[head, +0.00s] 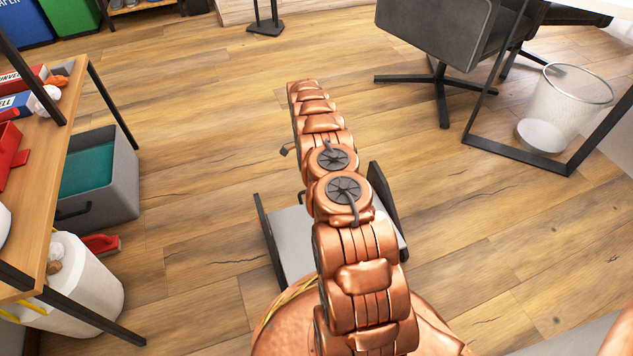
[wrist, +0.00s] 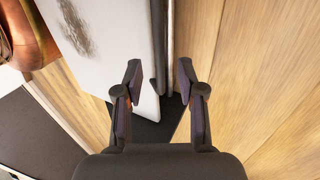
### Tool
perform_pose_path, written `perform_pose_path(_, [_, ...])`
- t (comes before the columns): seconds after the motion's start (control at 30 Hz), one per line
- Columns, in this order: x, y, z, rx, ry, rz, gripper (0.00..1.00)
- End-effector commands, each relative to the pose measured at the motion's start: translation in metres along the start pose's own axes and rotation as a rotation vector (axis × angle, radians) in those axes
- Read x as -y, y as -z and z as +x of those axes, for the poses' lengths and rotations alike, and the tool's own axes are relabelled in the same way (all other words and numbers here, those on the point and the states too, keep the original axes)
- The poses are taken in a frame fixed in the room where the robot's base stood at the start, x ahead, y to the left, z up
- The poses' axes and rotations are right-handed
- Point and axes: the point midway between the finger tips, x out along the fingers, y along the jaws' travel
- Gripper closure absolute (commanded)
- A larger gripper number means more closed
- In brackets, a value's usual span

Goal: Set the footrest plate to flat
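The footrest shows in the head view as a light grey plate (head: 293,240) between two dark side pieces (head: 384,205), partly hidden behind my copper arm. In the wrist view the plate (wrist: 112,45) is a pale panel with a dark smudge, running from the top down to a corner between my fingers. My gripper (wrist: 161,82) is open, its two dark fingers apart. The plate's right edge lies between them in the picture; I cannot tell whether either finger touches it. A dark base part (wrist: 165,128) shows below. The plate's exact tilt is hard to judge.
A wooden shelf table (head: 75,120) stands at left, with a grey bin (head: 110,185) and a white container (head: 85,275) beneath. An office chair (head: 435,40) and a mesh wastebasket (head: 560,110) are at upper right. Wood floor (head: 210,130) is clear around the footrest.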

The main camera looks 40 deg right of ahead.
Motion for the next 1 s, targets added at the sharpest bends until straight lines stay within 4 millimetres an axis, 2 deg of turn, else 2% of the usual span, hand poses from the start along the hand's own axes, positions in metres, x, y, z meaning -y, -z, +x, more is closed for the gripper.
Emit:
perform_pose_path(0.1, [0.000,0.000,-0.017,0.000,0.001,0.001,0.61])
perform_pose_path(0.33, [0.000,0.000,-0.036,0.000,0.000,0.001,0.61])
perform_pose_path(1.0, [-0.002,-0.001,-0.042,0.000,0.001,-0.004,0.61])
